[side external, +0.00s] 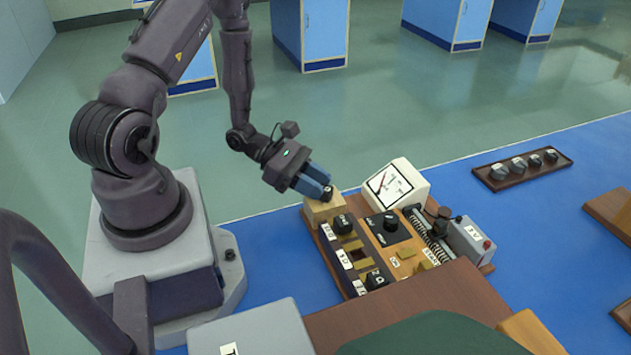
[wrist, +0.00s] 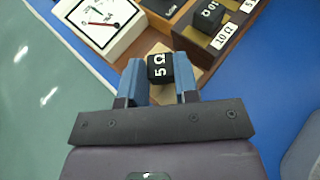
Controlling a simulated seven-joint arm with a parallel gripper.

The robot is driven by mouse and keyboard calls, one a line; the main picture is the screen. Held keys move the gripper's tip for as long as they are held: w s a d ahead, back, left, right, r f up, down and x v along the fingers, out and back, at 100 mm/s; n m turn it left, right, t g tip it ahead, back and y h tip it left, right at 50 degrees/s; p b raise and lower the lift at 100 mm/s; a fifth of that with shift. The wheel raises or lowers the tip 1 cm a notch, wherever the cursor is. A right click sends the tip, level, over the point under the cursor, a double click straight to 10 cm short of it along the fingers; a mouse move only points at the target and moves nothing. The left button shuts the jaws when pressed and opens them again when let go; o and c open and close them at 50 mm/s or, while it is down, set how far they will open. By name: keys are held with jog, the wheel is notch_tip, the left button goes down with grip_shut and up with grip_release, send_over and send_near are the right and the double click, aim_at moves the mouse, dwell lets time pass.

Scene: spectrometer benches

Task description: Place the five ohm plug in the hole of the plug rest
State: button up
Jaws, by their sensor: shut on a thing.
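The five ohm plug, a black block marked "5 Ω" (wrist: 160,70), is between the blue fingers of my gripper (wrist: 160,82) in the wrist view. In the side external view my gripper (side external: 322,188) points down and to the right, shut on the plug. The plug rest, a pale wooden block (side external: 321,211), is directly under the fingertips, at the back left end of the resistance box. Its wood also shows around the plug in the wrist view (wrist: 158,40). The hole is hidden by the plug and fingers, and I cannot tell whether the plug is in it.
The resistance box (side external: 347,264) carries other black plugs (side external: 343,223) and brass blocks. A white meter (side external: 397,187) stands close on the right. A dark knob (side external: 388,222), a coil and a grey box (side external: 470,240) lie beyond. Blue bench is free to the left.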

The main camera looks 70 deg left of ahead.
jog(key=shift+f, duration=0.1)
jog(key=o, duration=0.9)
jog(key=shift+r, duration=0.2)
jog(key=v, duration=1.1)
jog(key=s+d+r+m+g+y, duration=0.1)
jog(key=d+r+m+g+y, duration=0.1)
jog(key=d+r+m+y, duration=0.2)
jog(key=s+d+r+m+g+y, duration=0.1)
jog(key=d+r+m+y, duration=0.4)
jog(key=r+m, duration=1.5)
jog(key=d+m+g, duration=0.1)
jog(key=d+m, duration=0.2)
jog(key=d, duration=0.2)
jog(key=shift+d+y, duration=0.2)
jog(key=shift+y, duration=0.1)
